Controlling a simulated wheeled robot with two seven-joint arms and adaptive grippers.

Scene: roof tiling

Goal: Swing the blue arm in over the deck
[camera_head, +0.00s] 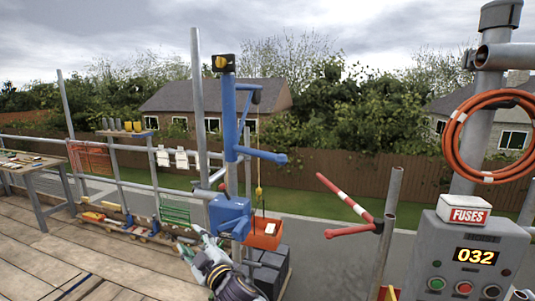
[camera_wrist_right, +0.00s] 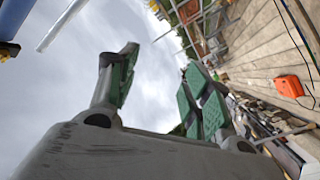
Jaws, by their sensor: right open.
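The blue arm (camera_head: 229,110) is a hoist on a grey upright at the deck's edge. Its short top beam (camera_head: 248,87) points right and away, and a brace runs below it. A blue bar (camera_head: 262,155) sticks out to the right lower down. A rope hangs from the beam to a yellow hook (camera_head: 259,191), above an orange crate (camera_head: 264,233). My right gripper (camera_head: 190,247) is low, left of and below the blue winch box (camera_head: 229,214), apart from the blue bar. In the right wrist view its green-padded fingers (camera_wrist_right: 160,75) are spread and empty. My left gripper is out of view.
The plank deck (camera_head: 40,262) lies at left, with a workbench (camera_head: 25,167) and a railing. A red-and-white bar (camera_head: 345,194) and a fuse control box (camera_head: 468,255) stand at right. Dark blocks (camera_head: 268,272) sit below the crate. An orange case (camera_wrist_right: 290,87) lies on the planks.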

